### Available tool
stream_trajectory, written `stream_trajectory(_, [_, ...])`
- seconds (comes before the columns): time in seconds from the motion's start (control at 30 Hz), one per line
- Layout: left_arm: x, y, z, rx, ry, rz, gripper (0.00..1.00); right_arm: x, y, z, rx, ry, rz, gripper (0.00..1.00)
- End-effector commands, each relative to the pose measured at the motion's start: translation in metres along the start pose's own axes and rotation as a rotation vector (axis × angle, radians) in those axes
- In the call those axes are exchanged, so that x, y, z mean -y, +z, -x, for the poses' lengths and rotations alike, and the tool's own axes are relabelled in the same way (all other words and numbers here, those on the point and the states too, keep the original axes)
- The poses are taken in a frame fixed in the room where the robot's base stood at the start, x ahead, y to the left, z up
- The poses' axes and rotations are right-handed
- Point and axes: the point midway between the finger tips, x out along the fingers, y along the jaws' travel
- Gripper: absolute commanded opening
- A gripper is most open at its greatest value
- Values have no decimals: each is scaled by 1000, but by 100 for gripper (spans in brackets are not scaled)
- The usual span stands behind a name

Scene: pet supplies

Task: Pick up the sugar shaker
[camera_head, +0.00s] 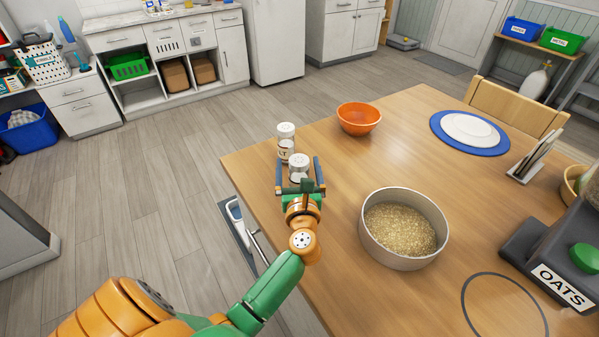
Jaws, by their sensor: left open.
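The far shaker (286,142) has a white label whose visible letters end in "LT". The near shaker (299,166) has its label hidden from me, so I cannot read whether it is the sugar shaker. My left gripper (298,174) is open, with one finger to the left and one to the right of the near shaker. I cannot tell if either finger touches it. My right gripper is out of view.
An orange bowl (359,118) stands behind and right of the shakers. A round pan of grain (380,252) is right of my left gripper. A blue plate (439,130) and an oats container (552,262) are further right. The table between bowl and pan is clear.

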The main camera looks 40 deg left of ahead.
Motion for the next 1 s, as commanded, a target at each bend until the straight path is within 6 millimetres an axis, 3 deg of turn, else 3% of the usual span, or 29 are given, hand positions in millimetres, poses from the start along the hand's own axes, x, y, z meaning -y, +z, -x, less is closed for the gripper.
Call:
stream_trajectory(0.27, [-1,-1,-9,-1,1,1,96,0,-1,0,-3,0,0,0])
stream_trajectory(0.63, [-1,-1,-8,-1,1,0,0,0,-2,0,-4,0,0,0])
stream_trajectory(0.87, [0,0,-8,-1,1,0,0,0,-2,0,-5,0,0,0])
stream_trajectory(1.0, [-1,11,-8,1,2,2,0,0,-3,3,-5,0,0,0])
